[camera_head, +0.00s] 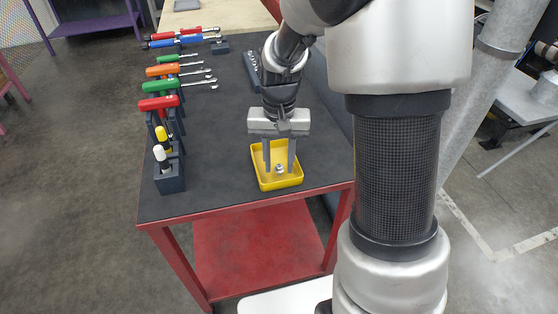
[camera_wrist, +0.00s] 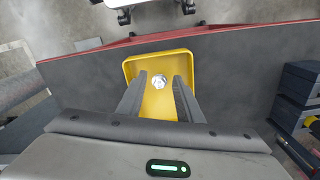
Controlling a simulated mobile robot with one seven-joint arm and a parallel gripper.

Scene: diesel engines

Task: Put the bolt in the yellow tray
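The yellow tray (camera_head: 278,184) sits near the front edge of the dark table top; it also shows in the wrist view (camera_wrist: 187,65). The silver bolt (camera_head: 279,168) is inside the tray, and in the wrist view the bolt (camera_wrist: 158,81) shows against the yellow floor. My gripper (camera_head: 279,169) is above the tray with its two fingers pointing down and spread wide apart. In the wrist view the fingers (camera_wrist: 160,82) stand on either side of the bolt with clear gaps, holding nothing. Whether the bolt touches the tray floor is hard to tell.
Dark holders with screwdrivers and wrenches (camera_head: 165,103) line the table's left side. A dark socket rack (camera_head: 251,68) lies behind my gripper. The red-framed table (camera_head: 210,205) has free dark surface left of the tray and a lower red shelf.

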